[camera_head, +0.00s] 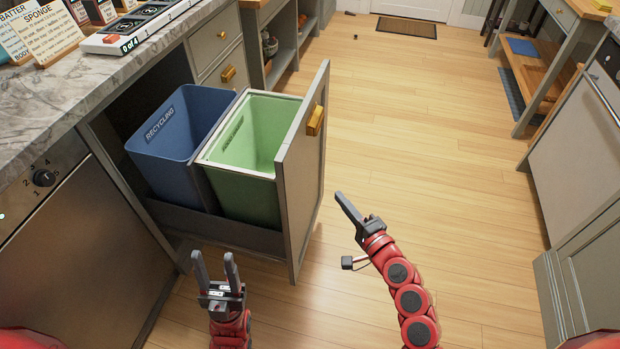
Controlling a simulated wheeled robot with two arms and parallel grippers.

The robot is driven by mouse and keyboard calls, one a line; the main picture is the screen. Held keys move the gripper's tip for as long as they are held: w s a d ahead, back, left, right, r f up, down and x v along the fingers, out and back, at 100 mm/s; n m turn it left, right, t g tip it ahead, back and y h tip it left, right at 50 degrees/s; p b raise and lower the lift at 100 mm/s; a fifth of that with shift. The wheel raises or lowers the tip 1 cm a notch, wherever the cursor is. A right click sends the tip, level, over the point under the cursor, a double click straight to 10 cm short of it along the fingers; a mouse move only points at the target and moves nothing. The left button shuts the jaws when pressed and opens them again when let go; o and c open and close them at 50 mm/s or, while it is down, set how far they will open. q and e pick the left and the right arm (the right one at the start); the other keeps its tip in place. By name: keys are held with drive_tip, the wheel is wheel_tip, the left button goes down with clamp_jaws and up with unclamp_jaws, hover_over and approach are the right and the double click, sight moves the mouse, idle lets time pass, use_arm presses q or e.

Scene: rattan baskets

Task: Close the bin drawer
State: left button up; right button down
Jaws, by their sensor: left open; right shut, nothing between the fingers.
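The bin drawer is pulled out from the cabinet on the left. Its grey front panel (301,185) stands upright and has a brass handle (316,120). The drawer holds a blue recycling bin (170,172) and a green bin (248,190). My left gripper (216,262) is open and empty, low in front of the drawer's near side and to the left of the front panel. My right gripper (342,200) is shut and empty. It is to the right of the front panel, on its outer side, with a visible gap between them.
A grey marble counter (85,90) runs above the drawer, with recipe cards (48,32) on it. A steel appliance (85,250) stands left of the drawer. The wooden floor (430,150) is clear to the right. Cabinets (585,150) line the right side.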

approach(302, 164)
drive_tip(key=w, duration=0.4)
drive_tip(key=shift+w+a+p, duration=0.2)
drive_tip(key=shift+a+p, duration=0.1)
drive_tip(key=shift+a, duration=0.1)
drive_tip(key=shift+w+a+p, duration=0.2)
drive_tip(key=shift+a+p, duration=0.1)
drive_tip(key=shift+a, duration=0.15)
drive_tip(key=shift+w+a, duration=0.15)
drive_tip(key=shift+a, duration=0.45)
